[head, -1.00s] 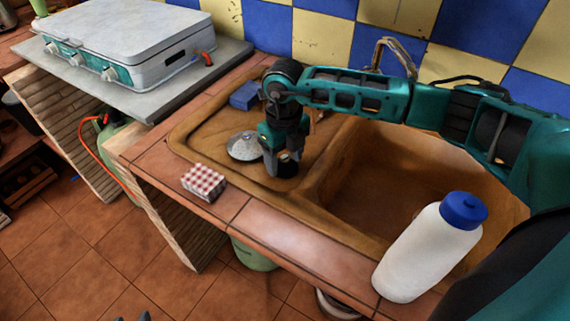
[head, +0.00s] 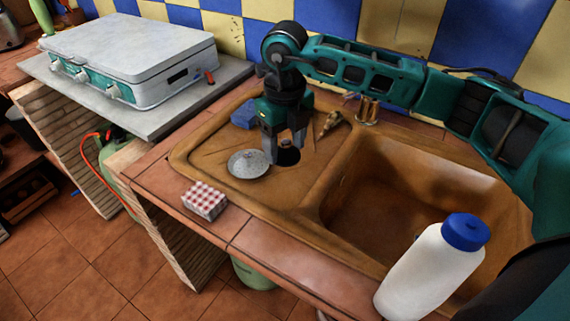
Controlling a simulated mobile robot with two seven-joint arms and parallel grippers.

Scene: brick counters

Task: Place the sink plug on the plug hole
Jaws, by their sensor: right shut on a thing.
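The sink plug (head: 289,157) is a small dark round piece. My right gripper (head: 287,149) points down with its fingers shut on the plug, and the fingers hide part of it. The exact height of the plug above the drainboard cannot be told. My left gripper is not in view.
A blue sponge-like block (head: 243,115) lies behind the disc. A brass tap (head: 335,121) is behind the gripper. The sink basin (head: 405,195) is to the right. A red-checked box (head: 205,200) and a white bottle with blue cap (head: 425,270) stand along the front edge.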

